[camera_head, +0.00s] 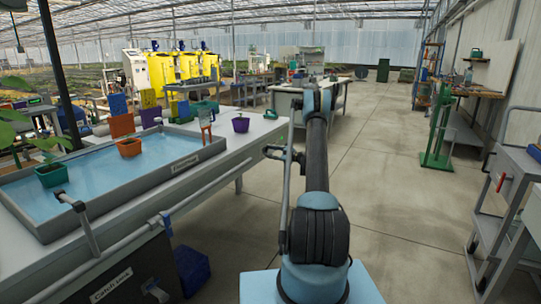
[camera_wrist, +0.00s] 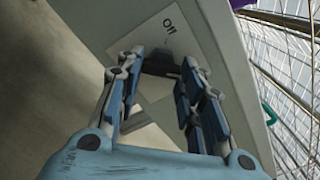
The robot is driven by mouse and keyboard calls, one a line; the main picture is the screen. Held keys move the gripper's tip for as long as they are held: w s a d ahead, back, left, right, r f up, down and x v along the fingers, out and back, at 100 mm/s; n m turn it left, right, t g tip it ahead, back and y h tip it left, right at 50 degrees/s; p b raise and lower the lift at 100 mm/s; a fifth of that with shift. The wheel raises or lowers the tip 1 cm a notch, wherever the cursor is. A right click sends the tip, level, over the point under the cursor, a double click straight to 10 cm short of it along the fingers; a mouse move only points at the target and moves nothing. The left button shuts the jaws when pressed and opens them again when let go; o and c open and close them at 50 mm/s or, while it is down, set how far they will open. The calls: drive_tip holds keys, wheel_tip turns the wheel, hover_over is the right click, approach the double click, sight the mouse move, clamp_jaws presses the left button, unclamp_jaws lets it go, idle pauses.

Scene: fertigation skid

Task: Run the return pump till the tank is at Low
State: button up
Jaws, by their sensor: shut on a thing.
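In the wrist view my gripper (camera_wrist: 163,68) has its two blue-grey fingers on either side of a dark switch handle (camera_wrist: 160,66) and is shut on it. The handle sits on a pale plate (camera_wrist: 152,98) on a grey panel; the plate's visible word reads "Off". The fingers partly cover the plate, so other markings and the handle's exact setting cannot be told. In the head view a dark tank (camera_head: 125,270) labelled "Catch tank" stands under the near end of the bench. Its liquid level and a Low mark cannot be made out.
A purple pot (camera_head: 240,124) and green watering can (camera_head: 270,114) stand on the bench's right end.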

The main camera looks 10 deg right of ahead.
drive_tip(key=shift+f, duration=0.15)
drive_tip(key=o, duration=1.1)
drive_tip(key=shift+c, duration=0.2)
drive_tip(key=v, duration=1.2)
